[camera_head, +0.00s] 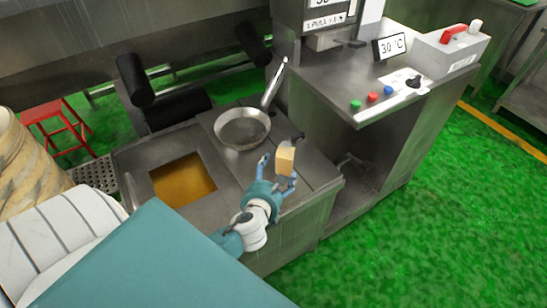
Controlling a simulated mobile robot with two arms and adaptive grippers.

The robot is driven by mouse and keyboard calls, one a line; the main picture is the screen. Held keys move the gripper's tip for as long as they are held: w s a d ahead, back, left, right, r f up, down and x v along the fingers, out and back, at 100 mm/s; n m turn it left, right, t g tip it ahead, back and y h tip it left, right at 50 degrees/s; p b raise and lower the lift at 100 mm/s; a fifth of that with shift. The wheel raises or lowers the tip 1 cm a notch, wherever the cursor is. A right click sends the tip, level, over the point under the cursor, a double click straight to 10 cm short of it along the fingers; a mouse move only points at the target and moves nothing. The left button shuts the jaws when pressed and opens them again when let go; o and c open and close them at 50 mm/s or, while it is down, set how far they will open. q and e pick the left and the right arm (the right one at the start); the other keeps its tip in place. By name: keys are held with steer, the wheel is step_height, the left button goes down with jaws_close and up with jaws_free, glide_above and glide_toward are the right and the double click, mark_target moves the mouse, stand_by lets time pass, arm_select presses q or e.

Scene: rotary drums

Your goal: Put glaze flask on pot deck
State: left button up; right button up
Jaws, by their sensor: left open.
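The glaze flask (285,159) is a small yellowish, squared bottle with a dark top, standing upright on the steel deck (318,167) beside the pan. My left gripper (277,172) is open at the flask's near side, with a finger on either side of its lower part. I cannot tell whether the fingers touch it. The flask's base is partly hidden by the gripper. My right gripper is not in view. Which surface is the pot deck is not marked.
A frying pan (243,129) sits on the steel top behind the flask, its handle pointing up right. A square well of amber liquid (182,181) lies to the left. A control counter with buttons (372,97) stands right. A red stool (60,130) stands far left.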

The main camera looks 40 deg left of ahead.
arm_select(q)
steer(key=d+f+n+h, duration=0.1)
steer(key=d+n+h, duration=0.3)
steer(key=d+n, duration=0.6)
step_height(320, 180, down, 7)
steer(key=s+d+n+g+h, duration=0.1)
steer(key=s+d+n, duration=0.15)
steer(key=n, duration=0.25)
steer(key=s+f+n+g, duration=0.35)
steer(key=s+f, duration=0.45)
steer(key=f, duration=0.4)
steer(key=s+f+n+g, duration=0.2)
steer(key=s+f+n, duration=0.2)
steer(key=s+f, duration=0.65)
steer(key=s+f+n+g, duration=0.1)
steer(key=s+f+n, duration=0.1)
steer(key=s+f, duration=0.2)
steer(key=s+a+f+n+g, duration=0.1)
steer(key=s+f, duration=0.3)
steer(key=s, duration=0.7)
steer(key=s+f+n+g, duration=0.3)
steer(key=s+f, duration=0.1)
steer(key=s, duration=0.3)
steer(key=shift+s+a+n, duration=0.25)
steer(key=shift+s+n, duration=0.1)
steer(key=shift+s, duration=0.05)
